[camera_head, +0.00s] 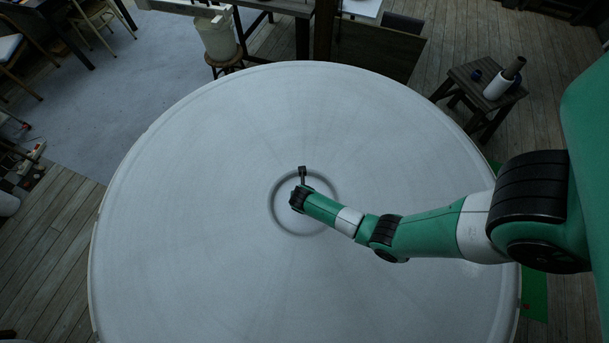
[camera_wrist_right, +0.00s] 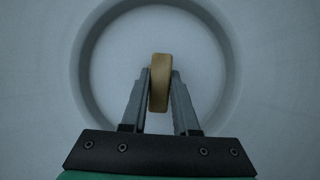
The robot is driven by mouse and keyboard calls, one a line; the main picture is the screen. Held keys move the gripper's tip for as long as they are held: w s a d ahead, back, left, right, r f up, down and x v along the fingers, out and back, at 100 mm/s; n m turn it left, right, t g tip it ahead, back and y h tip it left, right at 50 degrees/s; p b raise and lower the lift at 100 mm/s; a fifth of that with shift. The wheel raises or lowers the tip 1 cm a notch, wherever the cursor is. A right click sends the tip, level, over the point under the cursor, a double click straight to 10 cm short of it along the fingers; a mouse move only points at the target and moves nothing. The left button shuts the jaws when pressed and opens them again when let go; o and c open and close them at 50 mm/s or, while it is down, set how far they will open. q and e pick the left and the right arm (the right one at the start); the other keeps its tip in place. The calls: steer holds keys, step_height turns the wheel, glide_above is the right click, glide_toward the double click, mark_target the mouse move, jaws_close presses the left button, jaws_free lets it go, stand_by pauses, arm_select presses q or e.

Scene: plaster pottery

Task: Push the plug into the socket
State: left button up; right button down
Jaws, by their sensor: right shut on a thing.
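A tan, narrow block with a rounded top (camera_wrist_right: 159,83), which I take to be the plug, stands between the two grey fingers of my right gripper (camera_wrist_right: 160,92) in the right wrist view. The fingers are shut on it, one on each side. I cannot make out a socket in either view. My left gripper is not in view.
The large round white table (camera_head: 190,200) has a raised ring (camera_head: 273,215) at its middle, and its top around the ring is clear.

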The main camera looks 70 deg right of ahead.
steer(key=shift+f, duration=0.3)
steer(key=c, duration=0.6)
jaws_free()
steer(key=shift+r, duration=0.1)
steer(key=p+v, duration=0.3)
steer(key=v, duration=0.8)
steer(key=shift+r, duration=0.3)
steer(key=shift+a, duration=0.1)
